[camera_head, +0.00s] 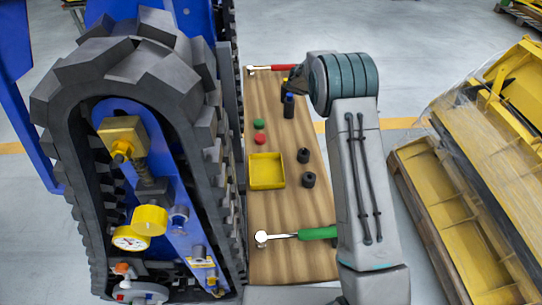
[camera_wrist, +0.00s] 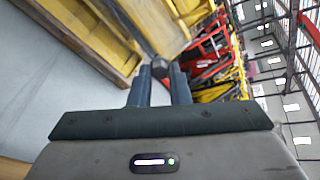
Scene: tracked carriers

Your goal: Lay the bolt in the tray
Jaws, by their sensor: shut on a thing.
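The yellow tray (camera_head: 266,184) lies on the wooden bench top in the head view, and its inside looks empty. In the wrist view my gripper (camera_wrist: 160,80) is shut on a small dark grey piece with a roundish head, which I take for the bolt (camera_wrist: 159,66). Its head shows between the fingertips, and the rest of it is hidden. In the head view my arm covers the right side of the bench, and I cannot make out the fingers or the bolt there. The wrist view looks out over the hall, not at the tray.
The bench (camera_head: 290,222) also holds a green-handled hammer (camera_head: 318,233), a red-handled hammer (camera_head: 272,68), two dark round parts, a green disc (camera_head: 257,124), a red disc (camera_head: 260,138) and a blue-black cylinder (camera_head: 289,106). A large tracked carrier (camera_head: 150,70) stands close left. Yellow pallets stand right.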

